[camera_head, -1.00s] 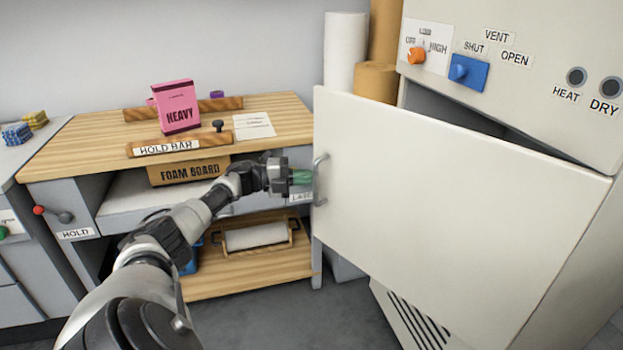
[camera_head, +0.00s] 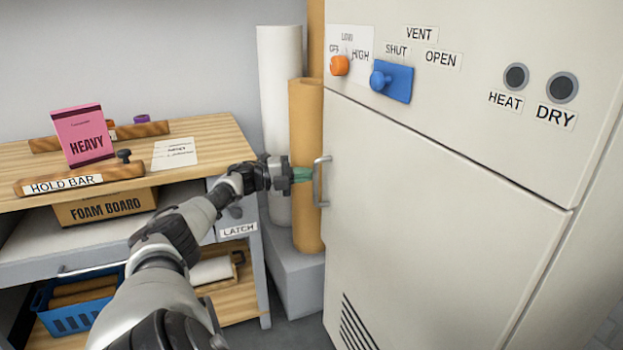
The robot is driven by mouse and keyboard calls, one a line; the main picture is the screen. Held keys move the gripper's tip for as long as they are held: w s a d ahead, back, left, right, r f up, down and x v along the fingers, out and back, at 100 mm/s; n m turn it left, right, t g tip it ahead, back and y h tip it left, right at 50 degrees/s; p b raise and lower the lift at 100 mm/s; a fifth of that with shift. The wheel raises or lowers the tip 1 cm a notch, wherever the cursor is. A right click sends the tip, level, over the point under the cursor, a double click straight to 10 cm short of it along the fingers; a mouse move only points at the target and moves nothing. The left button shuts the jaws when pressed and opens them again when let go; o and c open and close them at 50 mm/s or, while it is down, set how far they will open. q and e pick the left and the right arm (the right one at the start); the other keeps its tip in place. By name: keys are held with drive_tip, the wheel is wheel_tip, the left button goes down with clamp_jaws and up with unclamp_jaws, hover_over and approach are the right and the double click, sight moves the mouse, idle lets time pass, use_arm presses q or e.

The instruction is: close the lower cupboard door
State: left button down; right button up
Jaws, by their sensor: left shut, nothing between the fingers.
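The lower cupboard door (camera_head: 430,210) is a large cream panel on the tall cabinet. It now sits flush, or nearly so, in the cabinet front below the control panel. Its metal handle (camera_head: 318,182) is at the door's left edge. My left gripper (camera_head: 303,175), with greenish fingertips, is shut and empty. It is right beside the handle, on its left; I cannot tell whether it touches it. My right gripper is not in view.
The cabinet's upper panel carries an orange knob (camera_head: 340,65) and a blue vent switch (camera_head: 391,81). Brown (camera_head: 306,165) and white (camera_head: 280,120) rolls stand left of the cabinet. A wooden bench (camera_head: 215,140) holds a pink box (camera_head: 82,136); a blue basket (camera_head: 66,318) sits below.

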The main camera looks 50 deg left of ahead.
use_arm(q)
drive_tip(key=shift+w+a+r, duration=0.15)
drive_tip(key=shift+w+r, duration=0.05)
drive_tip(key=shift+r, duration=0.15)
drive_tip(key=shift+r, duration=0.1)
